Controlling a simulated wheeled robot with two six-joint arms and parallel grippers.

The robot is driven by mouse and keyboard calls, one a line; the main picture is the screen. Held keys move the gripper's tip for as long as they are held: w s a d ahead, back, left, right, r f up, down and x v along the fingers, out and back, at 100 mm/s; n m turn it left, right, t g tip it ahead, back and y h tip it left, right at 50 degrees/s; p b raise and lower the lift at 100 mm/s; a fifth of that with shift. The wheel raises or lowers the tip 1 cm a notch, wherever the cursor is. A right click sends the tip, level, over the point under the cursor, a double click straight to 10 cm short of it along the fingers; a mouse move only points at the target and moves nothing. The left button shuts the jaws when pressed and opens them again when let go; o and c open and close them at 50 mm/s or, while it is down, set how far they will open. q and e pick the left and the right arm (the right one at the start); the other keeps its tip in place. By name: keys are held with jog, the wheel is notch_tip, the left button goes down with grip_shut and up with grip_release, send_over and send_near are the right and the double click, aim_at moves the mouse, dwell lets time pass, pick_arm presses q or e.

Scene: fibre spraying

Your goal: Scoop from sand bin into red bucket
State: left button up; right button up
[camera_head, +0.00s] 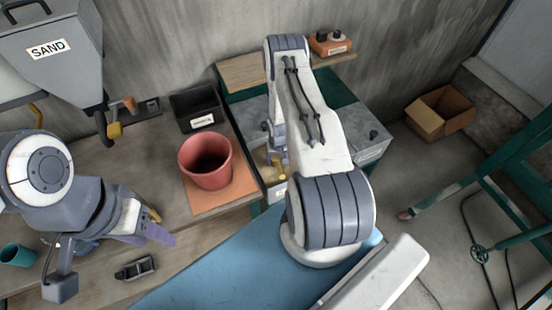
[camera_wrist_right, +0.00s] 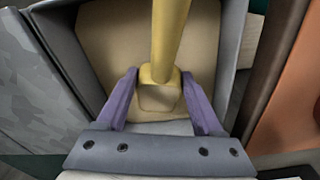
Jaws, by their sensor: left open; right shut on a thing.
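The red bucket (camera_head: 207,162) stands upright on an orange mat on the workbench. The sand bin (camera_head: 272,186) is just right of the mat, partly hidden by my right arm. In the right wrist view, the grey-walled sand bin (camera_wrist_right: 66,48) holds tan sand (camera_wrist_right: 112,45). My right gripper (camera_head: 279,158) is over the bin; its purple fingers (camera_wrist_right: 160,76) are shut on the yellow handle of a scoop (camera_wrist_right: 170,35). The scoop's bowl is not clear in either view. My left gripper (camera_head: 160,228) is open and empty over the bench, left of the bucket.
A grey SAND hopper (camera_head: 50,62) hangs at the upper left. A black bin (camera_head: 196,108) stands behind the bucket. A teal cup (camera_head: 18,254) and a dark tool (camera_head: 135,268) are on the near bench. A cardboard box (camera_head: 440,112) is on the floor at the right.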

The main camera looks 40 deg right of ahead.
jog(key=shift+w+d+b, duration=0.1)
jog(key=shift+d+b, duration=0.3)
jog(key=shift+b, duration=0.6)
jog(key=shift+r+b, duration=0.35)
jog(key=shift+b, duration=0.65)
jog(key=b, duration=0.3)
jog(key=r+b, duration=0.1)
jog(key=b, duration=0.2)
jog(key=shift+s+a+r+t+b, duration=0.15)
jog(key=shift+s+r+t+b, duration=0.1)
jog(key=shift+s+t+b, duration=0.1)
notch_tip(320, 180, up, 2)
jog(key=b, duration=0.2)
jog(key=shift+t+h+b, duration=0.25)
jog(key=shift+h+b, duration=0.05)
jog(key=shift+r+t+b, duration=0.3)
jog(key=shift+r+b, duration=0.25)
jog(key=shift+r, duration=0.95)
jog(key=shift+r+h, duration=0.3)
jog(key=shift+r, duration=0.1)
jog(key=shift+r+t+p, duration=0.35)
jog(key=shift+r+t, duration=0.05)
jog(key=shift+r, duration=0.4)
jog(key=shift+a, duration=0.1)
